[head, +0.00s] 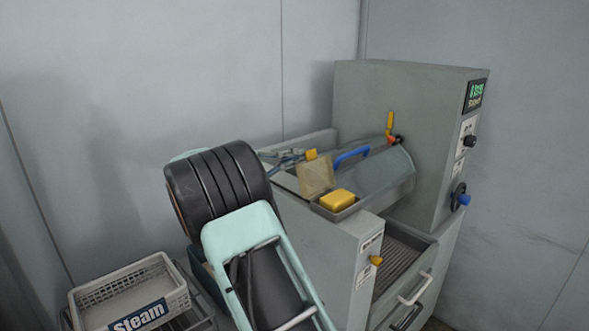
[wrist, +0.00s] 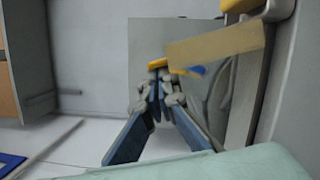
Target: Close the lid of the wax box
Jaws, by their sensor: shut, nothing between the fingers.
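The wax box (head: 347,213) sits on the front ledge of the grey press, with a yellow wax block (head: 338,200) showing in it. Its tan translucent lid (head: 316,178) stands raised, with a yellow tab (head: 311,154) at its top. The lid also shows in the wrist view (wrist: 220,44), with its tab (wrist: 158,64) just beyond my fingertips. My gripper (head: 302,156) is shut and empty, close beside the tab on its left in the head view. In the wrist view, the blue fingers (wrist: 158,90) converge below the tab. I cannot tell whether they touch it.
The press's clear curved cover (head: 385,172) with a blue handle (head: 352,156) lies right of the lid. Its tall housing (head: 400,105) rises behind. A white basket labelled Steam (head: 130,289) stands at lower left. A plain wall is behind.

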